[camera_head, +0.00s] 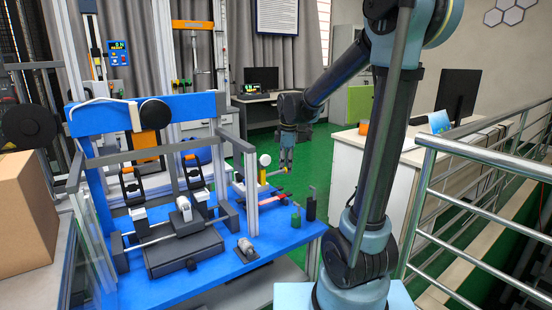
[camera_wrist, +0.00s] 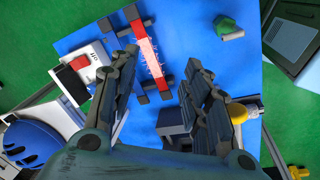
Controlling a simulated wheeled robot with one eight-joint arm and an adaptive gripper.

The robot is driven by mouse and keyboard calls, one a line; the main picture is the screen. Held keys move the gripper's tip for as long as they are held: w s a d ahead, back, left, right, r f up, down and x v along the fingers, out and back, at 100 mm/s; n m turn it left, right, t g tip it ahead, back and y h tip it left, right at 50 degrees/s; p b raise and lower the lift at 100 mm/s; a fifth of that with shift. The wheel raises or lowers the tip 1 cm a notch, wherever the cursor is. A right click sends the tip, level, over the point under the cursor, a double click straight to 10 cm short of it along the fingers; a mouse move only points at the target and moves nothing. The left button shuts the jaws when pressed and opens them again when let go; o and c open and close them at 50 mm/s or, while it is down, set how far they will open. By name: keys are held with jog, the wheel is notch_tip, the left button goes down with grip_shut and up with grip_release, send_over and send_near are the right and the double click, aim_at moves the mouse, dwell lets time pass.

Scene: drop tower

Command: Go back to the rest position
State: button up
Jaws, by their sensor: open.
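My gripper (camera_head: 287,162) hangs from my raised arm above the far right part of the blue table (camera_head: 225,268) in the head view. In the wrist view my gripper (camera_wrist: 160,75) is open, with its two dark fingers spread and nothing between the tips. Below it, on the table, lies a red and black fixture (camera_wrist: 148,55) with a glowing pinkish middle. It appears apart from the fingers. My gripper is clear of the table surface.
A black test rig (camera_head: 180,240) fills the table's left part. A small cylinder (camera_head: 247,250) lies in front. A metal railing (camera_head: 470,190) runs right. A cardboard box (camera_head: 25,215) is at left.

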jog(key=s+d+r+m+t, duration=0.2)
jog(key=s+d+m+t, duration=0.3)
jog(key=s+d+m, duration=1)
jog(key=s+f+m+g, duration=0.2)
jog(key=s+f+g, duration=0.2)
jog(key=s+f, duration=0.6)
jog(key=s, duration=0.3)
jog(key=shift+d+f+m+g+h, duration=0.3)
jog(key=shift+f+m, duration=0.05)
jog(key=shift+m, duration=0.05)
jog(key=shift+c, duration=1.1)
jog(key=shift+d, duration=0.1)
jog(key=shift+c, duration=0.2)
